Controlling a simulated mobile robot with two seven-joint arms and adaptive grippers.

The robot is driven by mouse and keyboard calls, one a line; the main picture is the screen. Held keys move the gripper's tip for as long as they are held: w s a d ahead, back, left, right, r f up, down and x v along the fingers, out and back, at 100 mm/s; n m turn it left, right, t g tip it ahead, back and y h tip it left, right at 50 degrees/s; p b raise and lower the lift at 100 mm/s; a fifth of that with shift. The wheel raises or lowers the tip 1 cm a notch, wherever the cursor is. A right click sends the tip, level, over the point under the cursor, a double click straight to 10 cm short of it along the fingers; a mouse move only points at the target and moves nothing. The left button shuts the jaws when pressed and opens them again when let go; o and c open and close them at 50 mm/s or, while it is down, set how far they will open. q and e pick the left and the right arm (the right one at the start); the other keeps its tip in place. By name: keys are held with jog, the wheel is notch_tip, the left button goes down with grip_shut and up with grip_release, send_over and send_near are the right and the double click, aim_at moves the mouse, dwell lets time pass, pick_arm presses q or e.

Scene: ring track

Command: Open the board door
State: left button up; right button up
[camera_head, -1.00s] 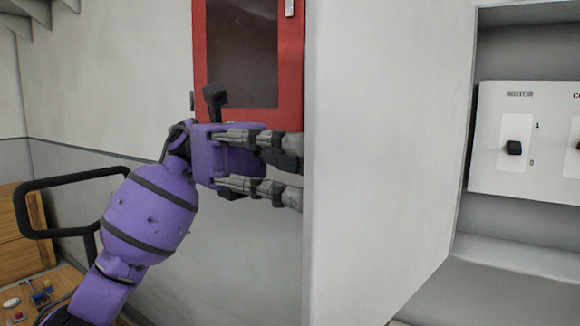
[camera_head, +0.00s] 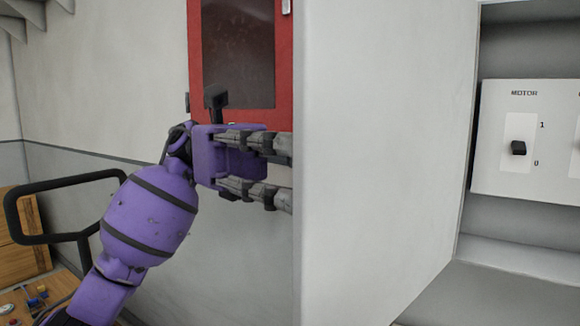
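The board door (camera_head: 375,150) is a plain pale grey panel in the middle of the view. It stands swung open to the left of the board's recess, where a white switch panel (camera_head: 510,180) marked MOTOR with a black switch (camera_head: 518,148) shows. My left gripper (camera_head: 291,172) is at the door's left edge. Its two fingers are apart, one above the other, pointing right, with a gap between them. Their tips meet the door's edge in the picture and seem hidden behind it; I cannot tell whether they touch it. My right gripper is not in view.
A red-framed cabinet with a dark window (camera_head: 240,60) is on the wall behind my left gripper. At the lower left are a black handrail loop (camera_head: 70,185), a wooden box (camera_head: 25,250) and a wooden surface with small coloured parts (camera_head: 30,300).

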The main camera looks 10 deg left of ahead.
pick_arm(q)
jog(key=shift+a, duration=0.1)
dwell(0.3)
jog(key=v, duration=1.2)
jog(key=shift+s+a, duration=0.1)
